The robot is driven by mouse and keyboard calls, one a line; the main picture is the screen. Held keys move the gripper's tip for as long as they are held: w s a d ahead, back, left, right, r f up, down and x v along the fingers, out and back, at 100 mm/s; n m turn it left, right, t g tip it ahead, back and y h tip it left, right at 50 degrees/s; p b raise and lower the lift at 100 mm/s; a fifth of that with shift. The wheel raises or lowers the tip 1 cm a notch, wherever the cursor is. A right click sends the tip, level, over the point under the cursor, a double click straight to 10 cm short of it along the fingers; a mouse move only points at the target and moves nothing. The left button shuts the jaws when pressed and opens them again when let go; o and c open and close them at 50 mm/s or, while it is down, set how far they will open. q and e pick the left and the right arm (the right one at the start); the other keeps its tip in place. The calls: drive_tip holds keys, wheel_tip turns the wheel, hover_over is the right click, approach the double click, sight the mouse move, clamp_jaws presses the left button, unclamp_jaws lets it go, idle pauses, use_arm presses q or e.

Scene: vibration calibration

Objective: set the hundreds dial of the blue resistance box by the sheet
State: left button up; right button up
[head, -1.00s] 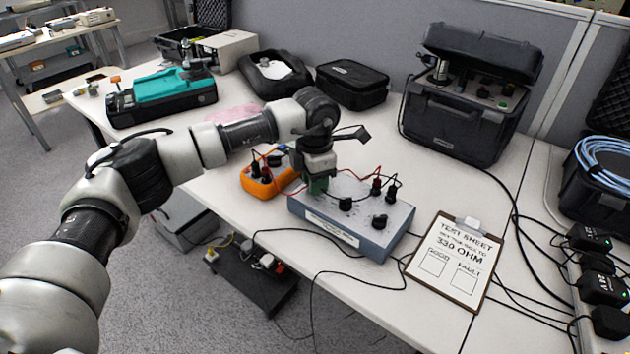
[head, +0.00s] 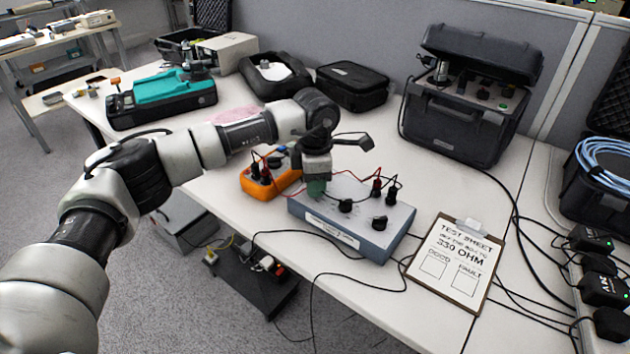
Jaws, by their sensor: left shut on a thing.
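The blue resistance box (head: 345,239) sits near the front edge of the table, with a grey top. Two black dials show on its top, a middle dial (head: 345,206) and a right dial (head: 379,223). Red and black plugs (head: 383,190) stand at its back right. My left gripper (head: 316,190) points down over the left end of the box and is shut; its fingertips and the dial there are hidden. The test sheet (head: 453,262) on a clipboard lies to the right and reads 330 OHM, with GOOD and FAULT boxes. My right gripper is not in view.
An orange meter (head: 268,183) with leads stands just left of the box. A large black case (head: 465,110) stands behind at right, and a smaller black case (head: 352,85) behind. Cables trail over the front edge and along the right.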

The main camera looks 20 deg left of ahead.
use_arm(q)
drive_tip(key=o, duration=0.9)
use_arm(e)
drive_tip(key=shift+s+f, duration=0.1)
use_arm(q)
drive_tip(key=shift+o, duration=0.2)
wheel_tip(320, 180, up, 11)
drive_tip(key=shift+p, duration=0.35)
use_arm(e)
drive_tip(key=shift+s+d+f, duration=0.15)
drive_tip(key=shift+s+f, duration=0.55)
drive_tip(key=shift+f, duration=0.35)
use_arm(q)
drive_tip(key=shift+f, duration=0.1)
